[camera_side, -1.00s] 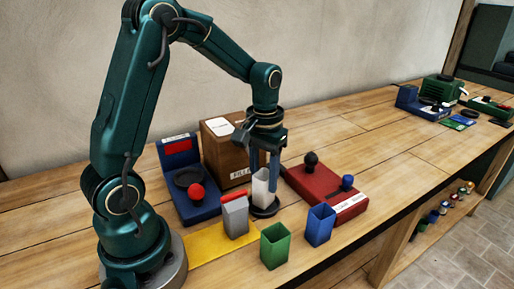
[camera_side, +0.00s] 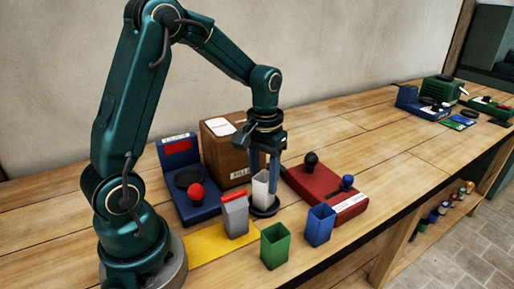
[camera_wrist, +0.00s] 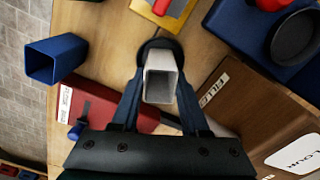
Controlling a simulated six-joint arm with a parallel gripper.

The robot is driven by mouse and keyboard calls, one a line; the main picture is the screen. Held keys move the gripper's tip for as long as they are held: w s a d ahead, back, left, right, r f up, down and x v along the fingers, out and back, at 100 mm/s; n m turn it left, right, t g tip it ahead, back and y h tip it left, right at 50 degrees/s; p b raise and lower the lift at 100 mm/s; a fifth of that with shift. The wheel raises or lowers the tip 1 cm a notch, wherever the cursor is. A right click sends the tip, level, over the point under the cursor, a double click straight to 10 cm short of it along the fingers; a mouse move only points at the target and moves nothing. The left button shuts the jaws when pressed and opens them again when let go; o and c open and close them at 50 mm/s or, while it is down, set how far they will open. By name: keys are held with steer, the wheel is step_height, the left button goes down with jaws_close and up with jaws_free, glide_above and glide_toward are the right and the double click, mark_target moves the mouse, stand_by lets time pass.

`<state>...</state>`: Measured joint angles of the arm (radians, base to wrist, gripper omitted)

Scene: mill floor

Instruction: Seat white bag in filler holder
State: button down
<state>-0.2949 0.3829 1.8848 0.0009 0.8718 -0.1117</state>
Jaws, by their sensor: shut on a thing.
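The white bag (camera_side: 261,188) is upright and open-topped, between the fingers of my gripper (camera_side: 264,172). My gripper is shut on it, pointing down. In the wrist view the white bag (camera_wrist: 160,80) shows between the two blue fingers (camera_wrist: 158,105). The bag stands at a round dark holder (camera_side: 265,208) in front of the wooden filler box (camera_side: 226,158). The holder's dark rim (camera_wrist: 160,46) also shows behind the bag in the wrist view. Whether the bag's bottom touches the holder is hidden.
A blue scale (camera_side: 200,210) with a red knob stands left, a red device (camera_side: 325,190) right. Green (camera_side: 274,246) and blue (camera_side: 320,225) open bags stand in front.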

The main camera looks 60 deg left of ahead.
steer(key=shift+f, duration=0.35)
steer(key=c, duration=0.7)
jaws_free()
steer(key=shift+r, duration=5.5)
